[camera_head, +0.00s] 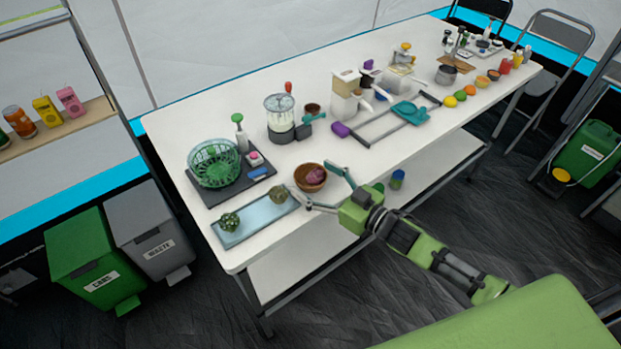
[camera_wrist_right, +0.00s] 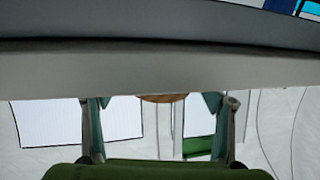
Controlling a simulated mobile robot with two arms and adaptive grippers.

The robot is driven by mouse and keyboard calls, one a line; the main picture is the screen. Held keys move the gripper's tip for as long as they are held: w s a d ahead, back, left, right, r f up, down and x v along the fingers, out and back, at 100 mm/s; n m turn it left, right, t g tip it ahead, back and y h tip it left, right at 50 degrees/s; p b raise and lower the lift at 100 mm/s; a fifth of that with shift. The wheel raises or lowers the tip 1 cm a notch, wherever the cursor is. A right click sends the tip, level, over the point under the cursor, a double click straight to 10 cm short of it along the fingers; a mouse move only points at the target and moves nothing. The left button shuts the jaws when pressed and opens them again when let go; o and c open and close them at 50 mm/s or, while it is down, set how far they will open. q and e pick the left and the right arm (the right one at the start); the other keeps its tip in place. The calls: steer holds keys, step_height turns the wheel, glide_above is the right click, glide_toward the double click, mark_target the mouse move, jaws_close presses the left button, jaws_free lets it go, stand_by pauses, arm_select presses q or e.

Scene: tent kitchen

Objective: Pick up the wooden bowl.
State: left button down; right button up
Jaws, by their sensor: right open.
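The wooden bowl (camera_head: 311,187) is brown and round and stands upright near the front edge of the table, with a purplish-red item (camera_head: 316,175) in it. My right gripper (camera_head: 314,179) reaches in from the right over the table's front edge. It is open, with one finger on the near-left side of the bowl and the other on its far-right side. I cannot tell whether they touch it. In the right wrist view a strip of the bowl (camera_wrist_right: 163,98) shows between the two fingers; a pale band hides the rest. My left gripper is not in view.
A light-blue tray (camera_head: 252,221) with two green, bumpy items lies left of the bowl, close to my near finger. A green basket (camera_head: 214,165) on a dark board and a blender (camera_head: 280,117) stand behind. Clear white tabletop (camera_head: 385,155) lies right of the bowl.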

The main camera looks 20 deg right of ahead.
steer(key=shift+x, duration=0.9)
steer(key=c, duration=1.2)
